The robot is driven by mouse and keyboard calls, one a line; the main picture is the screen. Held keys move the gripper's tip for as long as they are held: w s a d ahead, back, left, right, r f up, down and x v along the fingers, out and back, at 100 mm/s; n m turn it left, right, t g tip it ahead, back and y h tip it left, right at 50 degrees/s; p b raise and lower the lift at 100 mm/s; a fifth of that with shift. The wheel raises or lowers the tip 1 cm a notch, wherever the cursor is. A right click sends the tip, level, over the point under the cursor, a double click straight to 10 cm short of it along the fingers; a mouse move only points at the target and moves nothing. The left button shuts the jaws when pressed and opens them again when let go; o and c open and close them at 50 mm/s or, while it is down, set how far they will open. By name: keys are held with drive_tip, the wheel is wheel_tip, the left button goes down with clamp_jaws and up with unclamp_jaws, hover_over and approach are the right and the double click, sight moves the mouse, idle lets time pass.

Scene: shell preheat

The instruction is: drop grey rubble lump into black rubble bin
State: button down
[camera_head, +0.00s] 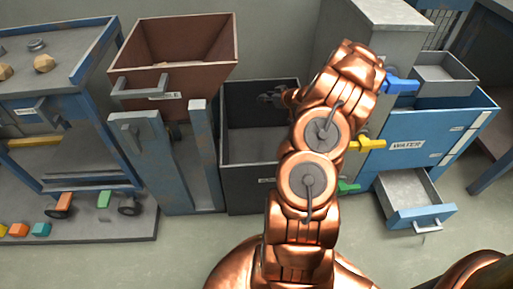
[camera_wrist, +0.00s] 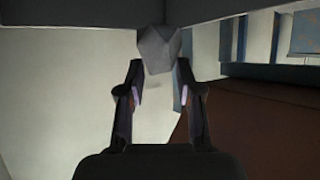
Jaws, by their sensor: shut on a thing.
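The grey rubble lump (camera_wrist: 158,48) is a faceted piece at the fingertips of my gripper (camera_wrist: 159,72) in the wrist view. The two fingers close on it from both sides. In the head view my gripper (camera_head: 268,98) is a small dark shape at the upper part of the black rubble bin (camera_head: 245,192), by its opening. The lump cannot be made out there. The bin is an open dark box with a small label on its front. My copper arm covers its right side. I cannot tell how high the lump is above the bin floor.
A brown hopper (camera_head: 185,85) on grey posts stands just left of the bin. A blue water cabinet (camera_head: 430,140) with an open drawer (camera_head: 412,195) and coloured taps is at the right. A blue workbench (camera_head: 65,55) is at the far left. Floor is clear in front.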

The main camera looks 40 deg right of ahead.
drive_tip(key=shift+s+d+f+b, duration=0.15)
drive_tip(key=shift+d+f+b, duration=0.05)
drive_tip(key=shift+f+b, duration=0.25)
drive_tip(key=shift+s+d+f+b, duration=0.15)
drive_tip(key=shift+d+f+b, duration=0.05)
drive_tip(key=shift+f+b, duration=0.2)
wheel_tip(320, 180, down, 4)
drive_tip(key=b, duration=0.4)
drive_tip(key=shift+r, duration=0.2)
drive_tip(key=c, duration=0.7)
unclamp_jaws()
drive_tip(key=v, duration=1.2)
drive_tip(key=shift+a, duration=0.1)
